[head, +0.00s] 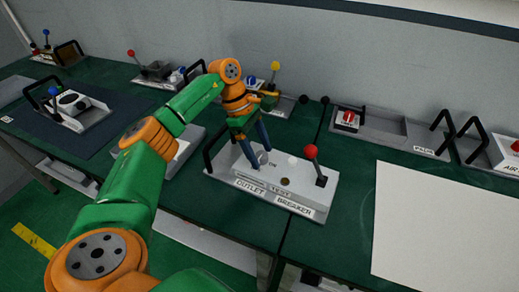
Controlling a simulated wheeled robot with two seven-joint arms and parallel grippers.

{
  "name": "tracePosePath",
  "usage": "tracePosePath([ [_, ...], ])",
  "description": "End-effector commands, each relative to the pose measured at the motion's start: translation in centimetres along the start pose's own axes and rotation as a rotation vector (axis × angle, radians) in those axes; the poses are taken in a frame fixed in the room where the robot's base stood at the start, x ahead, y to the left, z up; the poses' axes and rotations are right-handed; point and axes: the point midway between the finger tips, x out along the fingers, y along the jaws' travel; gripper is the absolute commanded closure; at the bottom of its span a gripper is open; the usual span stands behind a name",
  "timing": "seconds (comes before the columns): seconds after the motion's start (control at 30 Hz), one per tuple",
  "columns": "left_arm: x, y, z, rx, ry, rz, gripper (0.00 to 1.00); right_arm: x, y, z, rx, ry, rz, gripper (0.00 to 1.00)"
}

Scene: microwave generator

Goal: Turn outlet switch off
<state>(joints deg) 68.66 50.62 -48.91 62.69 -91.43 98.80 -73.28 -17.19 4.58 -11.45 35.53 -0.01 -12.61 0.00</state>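The outlet breaker box (315,200) is a light grey box on the green table, labelled OUTLET BREAKER and TEST. A small pale rotary switch (262,157) sits on its left part, beside an ON mark. A red-knobbed lever (311,152) stands at its right end. My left gripper (257,158) points down over the left part of the box. Its two blue fingers are apart, one on each side of the switch and close to it. The fingers partly hide the switch, and I cannot tell whether they touch it. My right gripper is not in view.
A black handle (208,158) stands at the box's left end. A yellow-knobbed lever unit (275,67) is behind my gripper. A grey panel with a red switch (348,119) lies at the back right. A large pale board (440,225) lies to the right.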

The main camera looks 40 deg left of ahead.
Motion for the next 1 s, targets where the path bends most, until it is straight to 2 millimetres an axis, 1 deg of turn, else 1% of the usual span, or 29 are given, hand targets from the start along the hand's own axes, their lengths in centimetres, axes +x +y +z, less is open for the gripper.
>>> tracePosePath([
  [0.1,-0.2,0.0,0.0,0.0,0.0,0.002,0.29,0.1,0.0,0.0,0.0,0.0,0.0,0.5],
  [0.17,-0.8,0.1,-0.1,-0.001,0.0,0.003,0.29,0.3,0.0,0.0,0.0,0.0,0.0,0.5],
  [0.23,-2.2,0.1,0.0,0.001,-0.002,0.007,0.29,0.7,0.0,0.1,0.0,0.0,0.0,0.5],
  [0.3,-3.9,0.1,0.0,0.0,-0.001,0.006,0.29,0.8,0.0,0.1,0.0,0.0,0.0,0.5],
  [0.4,-5.9,0.1,0.1,0.0,-0.001,0.003,0.29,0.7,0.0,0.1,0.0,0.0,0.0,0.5],
  [0.5,-6.9,0.0,0.1,0.0,-0.001,0.001,0.29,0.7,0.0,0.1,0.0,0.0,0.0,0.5],
  [0.93,-7.2,0.0,0.0,0.0,0.0,0.0,0.29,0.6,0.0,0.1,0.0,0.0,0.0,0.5],
  [0.97,-7.4,0.0,0.1,0.0,0.0,0.0,0.29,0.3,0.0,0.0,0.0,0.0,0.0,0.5],
  [1.0,-8.0,0.0,0.4,0.0,0.0,0.0,0.29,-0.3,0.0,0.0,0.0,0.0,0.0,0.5],
])
